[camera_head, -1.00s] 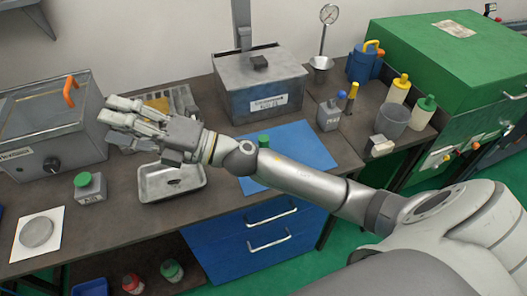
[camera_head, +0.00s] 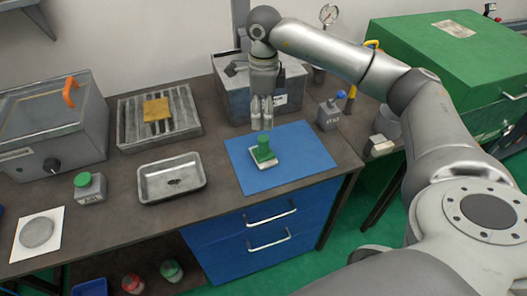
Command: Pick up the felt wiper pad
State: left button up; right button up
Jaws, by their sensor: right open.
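What looks like the felt wiper pad (camera_head: 264,151), a pale flat block with a green handle on top, sits on the blue mat (camera_head: 310,158). My right gripper (camera_head: 262,127) points down just above the green handle. Its fingers are open with nothing between them, and they look apart from the handle. My left gripper is not in view.
A metal tray (camera_head: 152,192) and a slotted rack (camera_head: 190,125) with a yellow piece lie to the left. A grey box (camera_head: 233,106) stands behind the gripper. A small bottle (camera_head: 328,117) stands right of the mat.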

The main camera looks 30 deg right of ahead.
aim_at(263, 138)
notch_tip(263, 138, down, 5)
jog(key=shift+d+f+p, duration=0.1)
jog(key=shift+d+p, duration=0.05)
jog(key=shift+p, duration=0.5)
jog(key=shift+s+f, duration=0.1)
jog(key=shift+f, duration=0.2)
jog(key=f+p, duration=0.2)
jog(key=f, duration=0.2)
jog(key=shift+a+f, duration=0.15)
jog(key=shift+a, duration=0.05)
jog(key=shift+f, duration=0.25)
grip_shut()
jog(key=shift+r, duration=0.15)
